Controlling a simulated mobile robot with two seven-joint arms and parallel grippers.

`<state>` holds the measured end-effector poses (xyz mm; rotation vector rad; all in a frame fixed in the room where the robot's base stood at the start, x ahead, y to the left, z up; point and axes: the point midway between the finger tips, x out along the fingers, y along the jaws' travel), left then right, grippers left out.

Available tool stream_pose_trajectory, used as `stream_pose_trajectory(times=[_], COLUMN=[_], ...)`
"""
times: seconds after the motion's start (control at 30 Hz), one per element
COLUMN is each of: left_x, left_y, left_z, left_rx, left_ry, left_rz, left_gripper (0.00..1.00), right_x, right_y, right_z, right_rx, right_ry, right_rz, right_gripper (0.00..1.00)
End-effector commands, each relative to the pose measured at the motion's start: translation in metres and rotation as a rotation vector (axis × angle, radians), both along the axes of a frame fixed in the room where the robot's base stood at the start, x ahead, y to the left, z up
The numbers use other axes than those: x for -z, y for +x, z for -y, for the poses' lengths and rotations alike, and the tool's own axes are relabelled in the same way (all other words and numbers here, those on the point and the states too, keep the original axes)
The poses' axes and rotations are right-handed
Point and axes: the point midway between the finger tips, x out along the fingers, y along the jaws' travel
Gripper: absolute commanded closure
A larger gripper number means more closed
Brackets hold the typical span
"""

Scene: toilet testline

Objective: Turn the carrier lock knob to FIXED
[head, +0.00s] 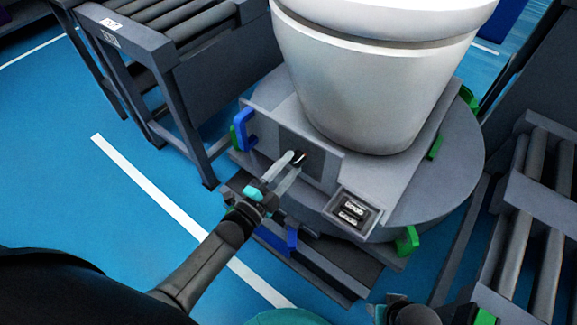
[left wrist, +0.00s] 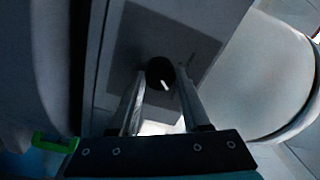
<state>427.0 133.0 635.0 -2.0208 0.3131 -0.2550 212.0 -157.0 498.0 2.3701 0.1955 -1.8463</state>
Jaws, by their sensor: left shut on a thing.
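The carrier lock knob (left wrist: 160,73) is a small dark round knob with a white pointer mark, on a dark square plate (left wrist: 196,45) on the carrier's side face. In the head view the knob (head: 299,157) shows only partly, at my fingertips. My left gripper (head: 293,160) reaches in from the left and is shut on the knob; in the left wrist view its two fingers (left wrist: 160,92) lie on either side of it. The white mark slants down and to the right in the wrist view. I cannot read any FIXED label. Part of my right gripper (head: 405,312) shows at the bottom edge; its fingertips are not clear.
A white toilet (head: 370,80) stands on the grey carrier (head: 430,185). A small label box (head: 352,210) sits to the right of the plate. Blue (head: 243,128) and green (head: 407,240) brackets stand around the carrier. Roller conveyors (head: 180,20) are at the upper left and right (head: 535,220).

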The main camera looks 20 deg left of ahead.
Motion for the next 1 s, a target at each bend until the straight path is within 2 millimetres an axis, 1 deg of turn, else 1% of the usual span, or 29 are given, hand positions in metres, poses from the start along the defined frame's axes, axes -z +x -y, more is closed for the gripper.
stream_pose_trajectory(times=[0.2,0.6,0.63,0.9,1.0], left_x=[0.0006,0.0005,0.0005,0.0003,0.0002], left_y=[-0.0006,-0.0006,-0.0006,-0.0002,-0.0002], left_z=[0.0001,-0.0001,-0.0001,-0.0002,-0.0002], left_rx=[0.0,0.0,0.0,0.0,0.0], left_ry=[0.037,0.043,0.043,0.042,0.042], left_rz=[0.012,0.014,0.014,0.014,0.014], left_gripper=[1.0,1.0,0.52,0.23,0.23], right_x=[-0.0013,-0.0015,-0.0015,-0.0015,-0.0015], right_y=[0.0011,0.0009,0.0009,0.0008,0.0007], right_z=[-0.0002,-0.0001,-0.0001,0.0,0.0], right_rx=[0.0,0.001,0.001,0.001,0.001], right_ry=[0.001,0.001,0.001,0.001,0.001], right_rz=[0.003,0.002,0.002,0.002,0.002], right_gripper=[0.5,0.5,0.5,0.5,0.5])
